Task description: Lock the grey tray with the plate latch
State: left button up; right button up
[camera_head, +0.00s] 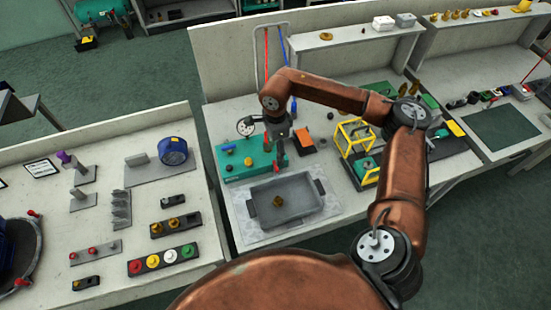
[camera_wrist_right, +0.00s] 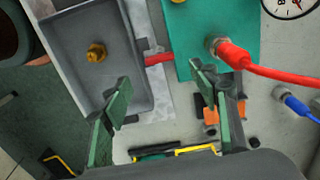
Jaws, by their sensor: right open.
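The grey tray (camera_head: 270,218) lies on a light plate on the middle bench, with a brass fitting (camera_head: 278,201) inside. The tray also shows in the right wrist view (camera_wrist_right: 80,30), at the upper left. A small red bar (camera_wrist_right: 158,58) sits at the tray's edge beside the teal block (camera_wrist_right: 185,45); it looks like the plate latch, but I cannot tell its position for sure. My right gripper (camera_head: 280,155) points down over the gap between tray and block. Its green-padded fingers (camera_wrist_right: 161,88) are apart with nothing between them. My left gripper is not in view.
A red hose (camera_wrist_right: 270,70) and a blue plug (camera_wrist_right: 290,100) are close by the right finger. An orange and black piece (camera_head: 303,142) and a yellow frame (camera_head: 355,137) stand right of the gripper. A gauge (camera_head: 245,127) stands behind the teal block.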

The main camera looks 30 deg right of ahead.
notch_tip(320, 180, up, 4)
jog(key=shift+r, duration=0.1)
dwell(0.5)
